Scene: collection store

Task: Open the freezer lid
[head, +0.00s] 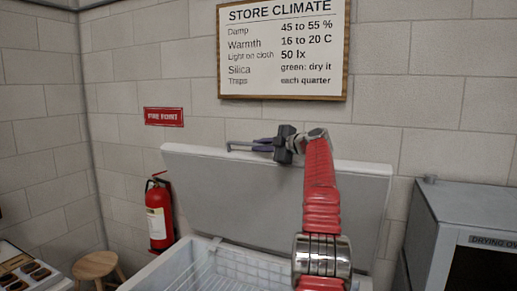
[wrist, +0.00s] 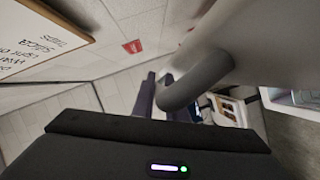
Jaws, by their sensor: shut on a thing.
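The freezer lid (head: 235,195) is a pale grey panel standing raised, close to upright, against the block wall. The freezer (head: 188,264) below it is open, with a white wire basket (head: 222,272) showing inside. My gripper (head: 262,145) is at the lid's top edge, its purple fingers shut on the grey lid handle (head: 236,145). In the wrist view, the curved handle (wrist: 200,78) runs from the pale lid (wrist: 255,38) to between the fingers (wrist: 165,98). My arm hides part of the lid's right side and of the freezer's opening.
A red fire extinguisher (head: 160,215) and a wooden stool (head: 97,266) stand to the left. A grey drying oven (head: 450,215) stands close on the right. A framed climate sign (head: 283,48) hangs on the wall above the lid.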

